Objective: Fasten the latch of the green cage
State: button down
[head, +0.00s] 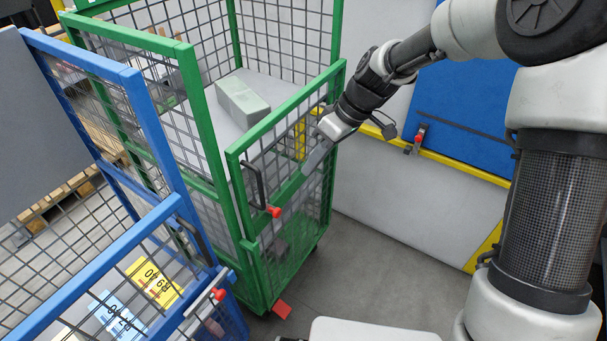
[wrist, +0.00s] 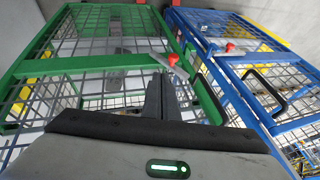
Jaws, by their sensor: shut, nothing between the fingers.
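The green cage (head: 212,135) stands in the middle of the head view, with a mesh front gate (head: 287,112) facing me. Its latch (head: 273,211) has a red tip and sits low on the gate, just below a black loop handle (head: 254,182). In the wrist view the latch's red tip (wrist: 172,60) and grey lever lie just beyond my fingertips, near a green bar. My gripper (head: 317,158) is shut and empty, in front of the gate, up and right of the latch in the head view. I cannot tell whether the fingers touch the lever.
A blue cage (head: 110,255) stands close on the left, with its own red-tipped latch (head: 219,294) and labelled bundles inside. A grey box (head: 242,100) lies in the green cage. A red foot tab (head: 282,309) sticks out at its base. Floor to the right (head: 385,270) is clear.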

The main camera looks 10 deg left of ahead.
send_over(280, 210)
jog(key=w+d, duration=0.3)
notch_tip(280, 210, down, 8)
jog(key=shift+s+a+f, duration=0.3)
jog(key=shift+s+f, duration=0.15)
jog(key=shift+f, duration=0.05)
jog(key=shift+s+a+f, duration=0.3)
jog(key=shift+s+f, duration=0.15)
jog(key=shift+f, duration=0.05)
jog(key=shift+f+b, duration=0.1)
jog(key=shift+b, duration=0.35)
